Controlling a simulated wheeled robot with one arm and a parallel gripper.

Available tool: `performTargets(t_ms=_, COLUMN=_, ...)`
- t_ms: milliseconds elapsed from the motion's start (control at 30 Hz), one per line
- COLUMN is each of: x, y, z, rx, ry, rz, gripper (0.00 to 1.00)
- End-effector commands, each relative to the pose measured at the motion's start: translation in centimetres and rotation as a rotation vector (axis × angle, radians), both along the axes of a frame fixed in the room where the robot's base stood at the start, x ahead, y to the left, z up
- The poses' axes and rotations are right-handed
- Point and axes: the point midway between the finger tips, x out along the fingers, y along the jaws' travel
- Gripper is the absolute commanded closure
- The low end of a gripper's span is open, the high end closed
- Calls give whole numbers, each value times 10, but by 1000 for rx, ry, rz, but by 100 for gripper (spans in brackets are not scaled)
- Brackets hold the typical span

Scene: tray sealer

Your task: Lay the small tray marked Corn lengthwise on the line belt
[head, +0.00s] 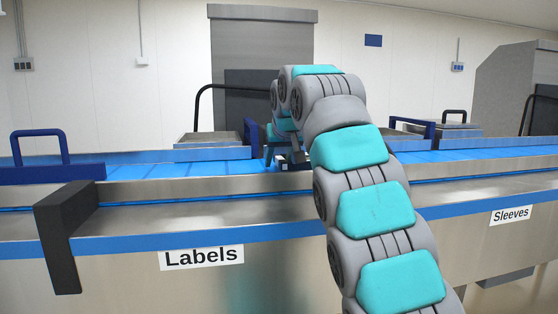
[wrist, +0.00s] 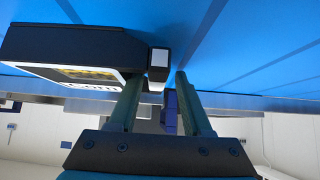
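The small tray marked Corn (wrist: 65,47) is black with a white and yellow label, partly cut off by the left edge of the wrist view. It lies against the blue line belt (wrist: 240,45). My gripper (wrist: 158,78) is open, its two fingers on either side of a narrow black and white end part of the tray. A gap shows between that part and the right finger; whether the left finger touches the tray I cannot tell. In the head view my arm hides most of the gripper and tray; a small dark piece (head: 297,158) shows beside it over the belt (head: 140,171).
A steel ledge marked Labels (head: 201,257) runs along the front, with a black bracket (head: 66,235) at left. A Sleeves sign (head: 511,215) is at right. Blue handles (head: 40,150) and steel platforms (head: 208,140) border the belt. Belt to the left is clear.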

Motion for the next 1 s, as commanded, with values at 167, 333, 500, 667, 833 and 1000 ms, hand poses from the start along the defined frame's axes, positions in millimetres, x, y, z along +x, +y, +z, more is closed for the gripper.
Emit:
performTargets(t_ms=167, x=0, y=0, z=0, rx=0, ry=0, rz=0, gripper=48)
performTargets(t_ms=333, x=-1, y=-1, z=2, rx=0, ry=-1, rz=0, gripper=48)
performTargets(t_ms=500, x=-11, y=-3, z=14, rx=1, ry=-5, rz=0, gripper=48)
performTargets(t_ms=667, x=-29, y=-8, z=33, rx=1, ry=-4, rz=0, gripper=48)
performTargets(t_ms=833, x=-53, y=-14, z=58, rx=1, ry=-5, rz=1, gripper=48)
performTargets(t_ms=1000, x=-73, y=-20, z=79, rx=1, ry=-4, rz=1, gripper=48)
